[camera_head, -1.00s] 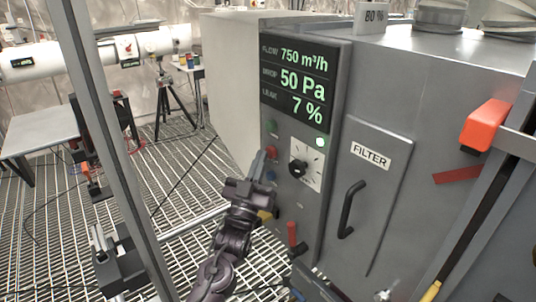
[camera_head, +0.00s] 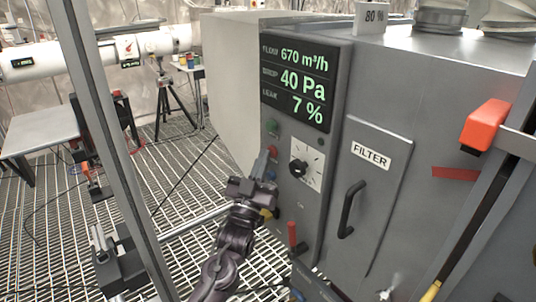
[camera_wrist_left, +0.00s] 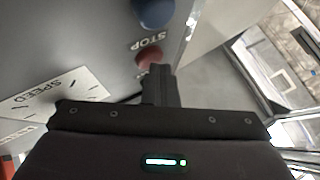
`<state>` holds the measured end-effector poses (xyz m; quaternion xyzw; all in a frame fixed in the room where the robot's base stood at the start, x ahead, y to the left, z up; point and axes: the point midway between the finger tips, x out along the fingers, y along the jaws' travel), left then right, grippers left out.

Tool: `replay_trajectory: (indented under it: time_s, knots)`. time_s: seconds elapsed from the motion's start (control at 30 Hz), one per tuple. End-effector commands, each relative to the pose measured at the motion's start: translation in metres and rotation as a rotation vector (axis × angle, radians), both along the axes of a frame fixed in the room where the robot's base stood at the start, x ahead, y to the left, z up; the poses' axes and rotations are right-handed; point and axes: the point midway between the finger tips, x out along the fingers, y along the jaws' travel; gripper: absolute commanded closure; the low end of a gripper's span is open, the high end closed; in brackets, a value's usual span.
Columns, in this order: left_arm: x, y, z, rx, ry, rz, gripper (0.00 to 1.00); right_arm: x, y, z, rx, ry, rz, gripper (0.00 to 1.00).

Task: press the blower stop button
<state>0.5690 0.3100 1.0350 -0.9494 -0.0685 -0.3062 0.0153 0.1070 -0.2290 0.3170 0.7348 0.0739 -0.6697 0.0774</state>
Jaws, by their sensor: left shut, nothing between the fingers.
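The red stop button (camera_head: 272,152) is on the grey blower panel, below a green button (camera_head: 271,127) and above a blue one (camera_head: 270,174). My left gripper (camera_head: 263,156) is shut and empty, its fingertips right beside the red button. In the left wrist view the red button (camera_wrist_left: 149,57) with its STOP label shows just past the fingertips (camera_wrist_left: 160,70), which cover part of it. I cannot tell whether they touch. The display (camera_head: 304,82) reads 670 m³/h, 40 Pa and 7 %. My right gripper is out of view.
A speed dial (camera_head: 299,167) is right of the buttons, and a red lever (camera_head: 292,235) is below. The filter door with its black handle (camera_head: 350,208) is farther right. A grey upright post (camera_head: 112,150) stands left of my arm.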

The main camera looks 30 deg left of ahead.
Motion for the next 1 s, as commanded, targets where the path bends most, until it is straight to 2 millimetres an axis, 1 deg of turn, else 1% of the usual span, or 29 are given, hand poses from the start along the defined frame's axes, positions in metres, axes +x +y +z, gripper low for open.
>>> replay_trajectory:
  time_s: [0.33, 0.57, 0.8, 0.87, 1.0]
  knots:
    - [0.001, -0.001, 0.001, 0.001, 0.0, -0.001, 1.0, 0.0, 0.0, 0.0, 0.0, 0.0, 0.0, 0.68]
    - [-0.005, 0.001, 0.0, 0.0, 0.001, -0.002, 1.0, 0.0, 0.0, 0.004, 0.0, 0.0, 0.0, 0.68]
    - [-0.006, 0.001, 0.0, 0.0, 0.001, -0.002, 1.0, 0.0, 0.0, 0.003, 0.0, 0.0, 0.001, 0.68]
    - [-0.008, 0.002, 0.0, 0.001, 0.002, -0.002, 1.0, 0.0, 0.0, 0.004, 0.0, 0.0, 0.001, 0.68]
    - [-0.019, 0.007, 0.0, 0.001, 0.003, 0.0, 1.0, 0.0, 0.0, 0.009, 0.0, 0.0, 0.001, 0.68]
